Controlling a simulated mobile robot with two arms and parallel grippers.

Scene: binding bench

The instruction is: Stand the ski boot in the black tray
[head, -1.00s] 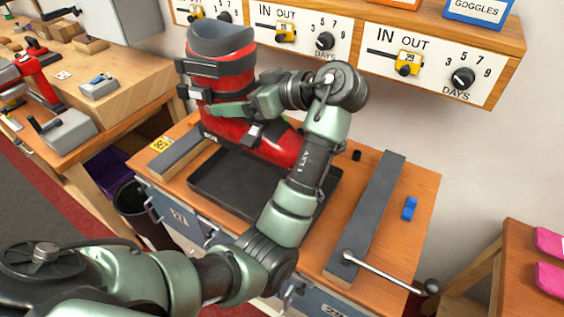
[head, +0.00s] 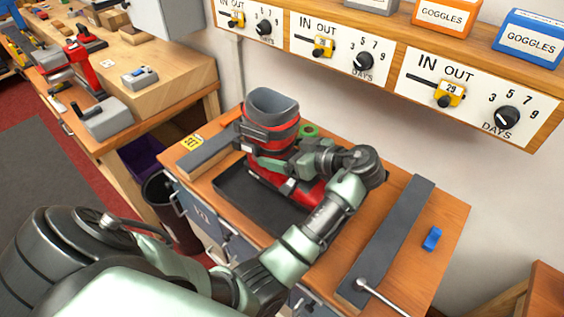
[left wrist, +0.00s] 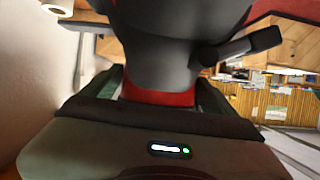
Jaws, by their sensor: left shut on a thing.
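The red and black ski boot (head: 272,128) stands upright at the back of the black tray (head: 243,205) in the head view. Its grey cuff opening faces up and its toe points right, partly behind my arm. My left gripper (head: 266,162) is shut on the boot's shaft below the cuff. In the left wrist view the boot's dark shaft (left wrist: 175,55) fills the space between the fingers. The sole is mostly hidden, so I cannot tell whether it touches the tray floor. My right gripper is out of view.
Grey bars flank the tray, one at left (head: 205,150) and one at right (head: 390,240) with a metal lever. A shelf with dials (head: 470,95) overhangs the back.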

